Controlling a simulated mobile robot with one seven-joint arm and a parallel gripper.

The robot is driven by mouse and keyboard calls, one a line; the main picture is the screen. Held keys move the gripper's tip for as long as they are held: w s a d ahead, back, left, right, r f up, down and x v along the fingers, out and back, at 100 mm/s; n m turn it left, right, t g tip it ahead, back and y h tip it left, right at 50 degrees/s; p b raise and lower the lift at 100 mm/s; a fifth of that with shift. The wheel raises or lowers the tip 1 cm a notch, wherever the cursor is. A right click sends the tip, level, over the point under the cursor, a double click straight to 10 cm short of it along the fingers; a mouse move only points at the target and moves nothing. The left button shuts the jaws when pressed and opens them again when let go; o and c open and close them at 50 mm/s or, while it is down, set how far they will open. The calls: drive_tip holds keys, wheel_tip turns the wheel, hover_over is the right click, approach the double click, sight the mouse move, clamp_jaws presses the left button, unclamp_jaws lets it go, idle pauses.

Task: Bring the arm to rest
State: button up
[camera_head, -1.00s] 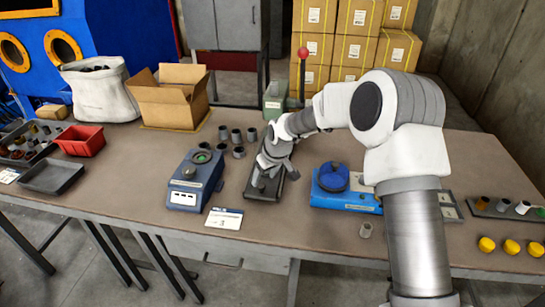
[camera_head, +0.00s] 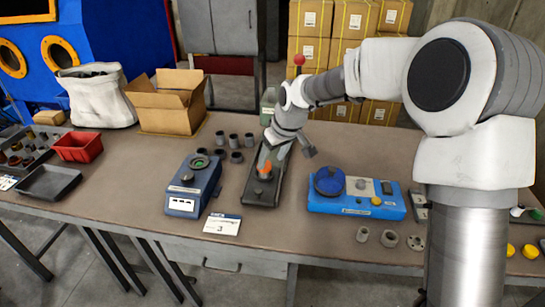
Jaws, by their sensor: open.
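My white and grey arm (camera_head: 490,80) reaches in from the right over the workbench. My gripper (camera_head: 285,160) is open, above and to the right of the dark press-like fixture (camera_head: 262,194). Its fingers spread apart, one toward the fixture and one to the right. An orange part (camera_head: 265,170) shows on the fixture near the left finger. I cannot tell from this view whether the finger touches it.
A blue device (camera_head: 200,180) stands left of the fixture, with several grey cups behind it. A blue box with a round knob (camera_head: 385,192) stands right. Small grey parts (camera_head: 389,238) lie in front of it. An open carton (camera_head: 170,105) and a red bin (camera_head: 78,147) are left.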

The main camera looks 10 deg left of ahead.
drive_tip(key=s+d+r+m+t+h+p, duration=0.2)
drive_tip(key=s+d+r+m+h, duration=0.15)
drive_tip(key=s+d+r, duration=1)
drive_tip(key=s+d+r+m+p, duration=0.1)
drive_tip(key=s+d+m, duration=0.1)
drive_tip(key=s+d, duration=0.3)
drive_tip(key=s+d+r+m, duration=0.1)
drive_tip(key=s+d+m, duration=0.2)
drive_tip(key=s, duration=0.9)
drive_tip(key=d, duration=0.2)
drive_tip(key=shift+d+r+p, duration=0.35)
drive_tip(key=shift+p, duration=0.05)
